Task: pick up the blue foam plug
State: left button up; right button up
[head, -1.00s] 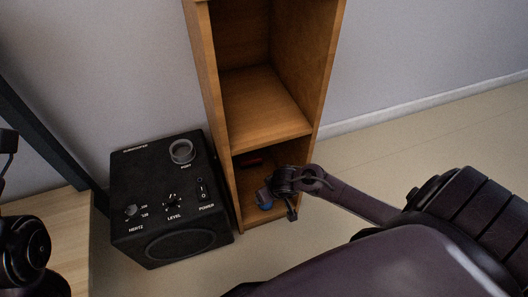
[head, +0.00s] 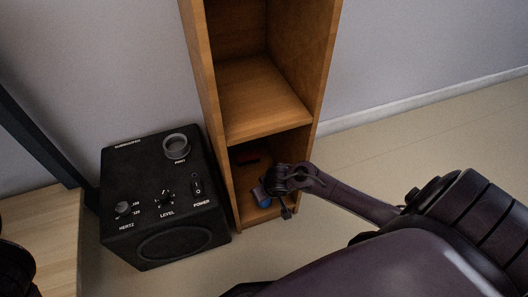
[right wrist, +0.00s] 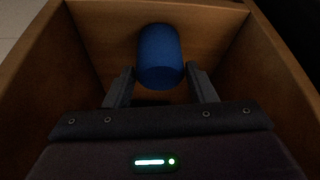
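The blue foam plug (right wrist: 158,52) is a blue cylinder in the lowest compartment of the wooden shelf (head: 224,170). In the head view the plug (head: 262,198) shows partly, just left of my right gripper (head: 270,188), which reaches into that compartment from the right. In the right wrist view the near end of the plug lies between the two fingertips of my right gripper (right wrist: 160,72). The fingers are apart, one on each side, with what look like narrow gaps; firm contact cannot be made out. My left gripper cannot be made out.
The compartment's side walls stand close on both sides of my right gripper. A black subwoofer (head: 165,205) stands left of the shelf. A wooden table (head: 55,225) is at far left. Open floor lies right of the shelf.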

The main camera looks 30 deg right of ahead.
jog(key=c, duration=0.6)
jog(key=shift+o, duration=0.2)
